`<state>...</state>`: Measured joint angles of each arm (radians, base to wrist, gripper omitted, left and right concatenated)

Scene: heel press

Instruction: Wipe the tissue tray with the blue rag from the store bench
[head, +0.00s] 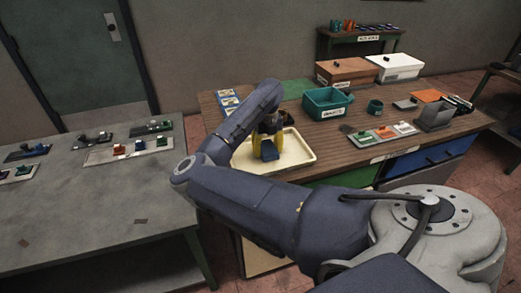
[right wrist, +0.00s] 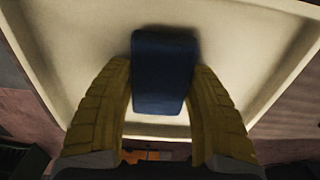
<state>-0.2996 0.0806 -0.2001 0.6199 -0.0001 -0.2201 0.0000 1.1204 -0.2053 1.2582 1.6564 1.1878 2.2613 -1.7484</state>
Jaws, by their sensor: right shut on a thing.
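The cream tissue tray (head: 303,152) lies on the wooden bench, near its left end. My right gripper (head: 269,143) reaches down over the tray with its yellow fingers. It is shut on the blue rag (head: 270,151), a dark blue folded block. In the right wrist view the rag (right wrist: 163,72) sits between the two yellow fingers (right wrist: 163,105), with the pale tray floor (right wrist: 80,40) beyond it. I cannot tell whether the rag touches the tray floor. My left gripper is not in view.
On the wooden bench (head: 348,122), a teal bin (head: 327,103), a small green cup (head: 375,107) and a rack of coloured pieces (head: 385,134) stand right of the tray. Two lidded boxes (head: 345,71) stand at the back. A grey table (head: 90,215) with small boards is on the left.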

